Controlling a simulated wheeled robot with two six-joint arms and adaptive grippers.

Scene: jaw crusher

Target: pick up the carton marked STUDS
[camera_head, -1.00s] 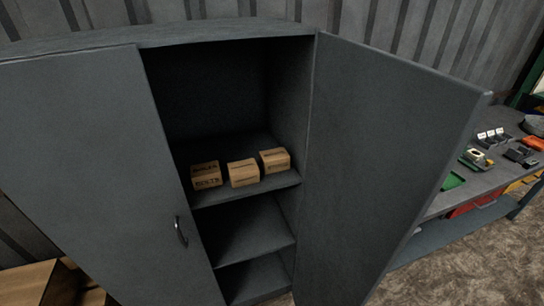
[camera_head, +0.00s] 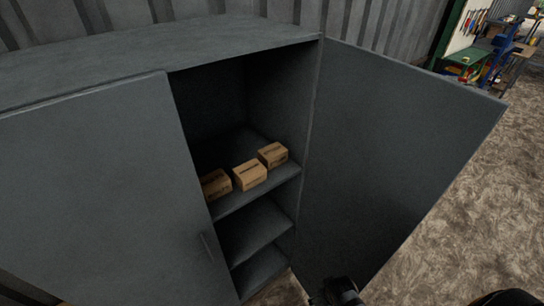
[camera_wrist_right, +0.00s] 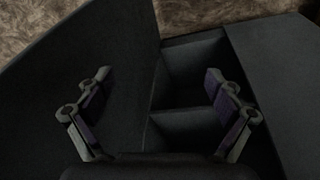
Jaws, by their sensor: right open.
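Three small brown cartons stand in a row on a shelf inside the grey cabinet: a left carton (camera_head: 216,185), a middle carton (camera_head: 250,174) and a right carton (camera_head: 272,155). Their printed labels are too small to read now, so I cannot tell which is marked STUDS. My right gripper (camera_head: 338,292) shows partly at the bottom of the head view, low in front of the open door and well apart from the cartons. In the right wrist view it (camera_wrist_right: 157,88) is open and empty, with cabinet compartments beyond its fingers. My left gripper is out of view.
The cabinet's left door (camera_head: 100,190) is shut and hides the left side. Its right door (camera_head: 400,150) stands open to the right. Lower shelves (camera_head: 255,228) look empty. Bare floor (camera_head: 480,200) lies right of the open door; a workbench (camera_head: 468,60) stands far right.

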